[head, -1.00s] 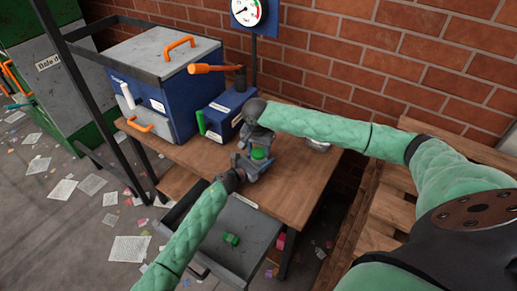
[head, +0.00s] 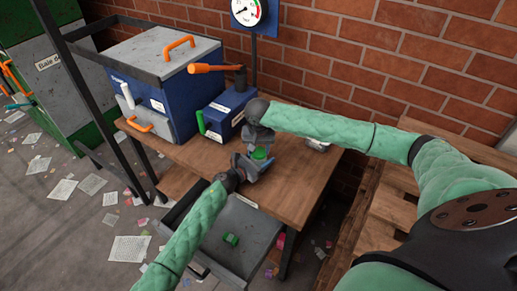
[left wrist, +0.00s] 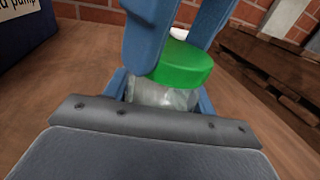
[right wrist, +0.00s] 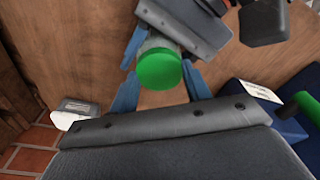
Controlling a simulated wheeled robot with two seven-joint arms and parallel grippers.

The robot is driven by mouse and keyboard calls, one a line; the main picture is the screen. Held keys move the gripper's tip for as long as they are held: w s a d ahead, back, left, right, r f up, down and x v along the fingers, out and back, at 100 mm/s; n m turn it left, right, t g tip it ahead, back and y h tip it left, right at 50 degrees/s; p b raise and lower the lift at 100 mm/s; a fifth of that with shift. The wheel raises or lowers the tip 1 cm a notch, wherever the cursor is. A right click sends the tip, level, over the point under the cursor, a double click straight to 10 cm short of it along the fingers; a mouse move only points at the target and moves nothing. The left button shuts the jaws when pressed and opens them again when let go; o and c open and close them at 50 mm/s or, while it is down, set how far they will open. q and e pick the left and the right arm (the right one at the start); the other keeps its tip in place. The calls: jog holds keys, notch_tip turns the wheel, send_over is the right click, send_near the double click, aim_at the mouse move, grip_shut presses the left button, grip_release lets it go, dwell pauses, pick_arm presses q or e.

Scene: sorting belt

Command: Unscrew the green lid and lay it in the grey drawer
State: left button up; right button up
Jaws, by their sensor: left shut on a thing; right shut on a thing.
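A clear jar (left wrist: 163,96) stands over the workbench with a green lid (left wrist: 183,64) on top, slightly tilted in the left wrist view. The lid also shows in the head view (head: 260,153) and the right wrist view (right wrist: 159,69). My left gripper (head: 243,167) is shut on the jar, one finger each side of the glass. My right gripper (head: 262,140) is shut on the lid from above; its blue fingers flank it. I cannot tell whether lid and jar still touch all round. The grey drawer (head: 251,222) is open below the bench front, with a small green block (head: 231,239) inside.
A blue bin with a grey lid (head: 160,52) and a blue pump box (head: 222,118) stand at the back left of the wooden bench (head: 295,185). A small whitish box (head: 318,145) lies behind my right forearm. Papers litter the floor at left.

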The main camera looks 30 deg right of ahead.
jog(key=shift+n, duration=0.9)
jog(key=n, duration=0.3)
jog(key=shift+n+y, duration=0.3)
jog(key=shift+n, duration=0.1)
jog(key=shift+a+n, duration=0.1)
jog(key=shift+n, duration=0.8)
jog(key=n, duration=0.4)
jog(key=shift+a+n+y, duration=0.1)
jog(key=shift+n+y, duration=0.2)
jog(key=shift+y, duration=0.1)
jog(key=o, duration=1.1)
jog(key=shift+o, duration=0.8)
